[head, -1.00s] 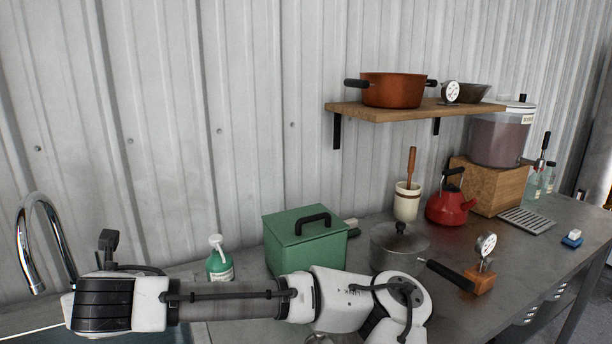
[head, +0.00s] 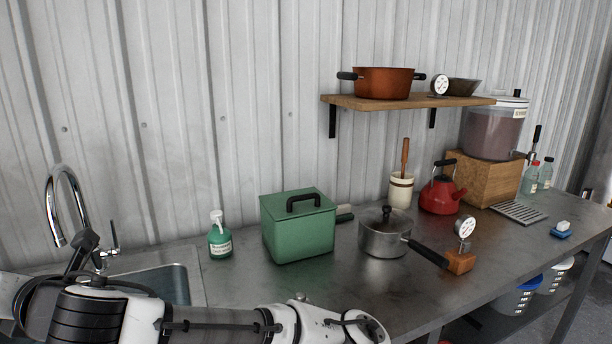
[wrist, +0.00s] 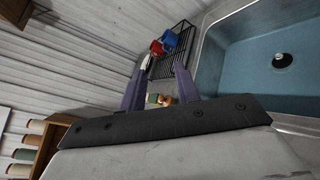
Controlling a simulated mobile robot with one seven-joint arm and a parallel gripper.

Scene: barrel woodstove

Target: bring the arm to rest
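My arm (head: 200,322) lies along the bottom left edge of the head view, in front of the sink and counter. My gripper is outside the head view. In the wrist view my gripper (wrist: 160,72) shows two purple fingers spread apart. Nothing is held between them. Beyond the fingers are a black wire rack (wrist: 173,52) with a red and a blue item in it, and small orange and green things that are too small to name.
The sink basin (wrist: 265,50) is at the right of the wrist view. On the counter stand a soap bottle (head: 220,240), a green box (head: 298,232), a saucepan (head: 383,238), a dial gauge (head: 464,230) and a red kettle (head: 441,195). The counter front is mostly clear.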

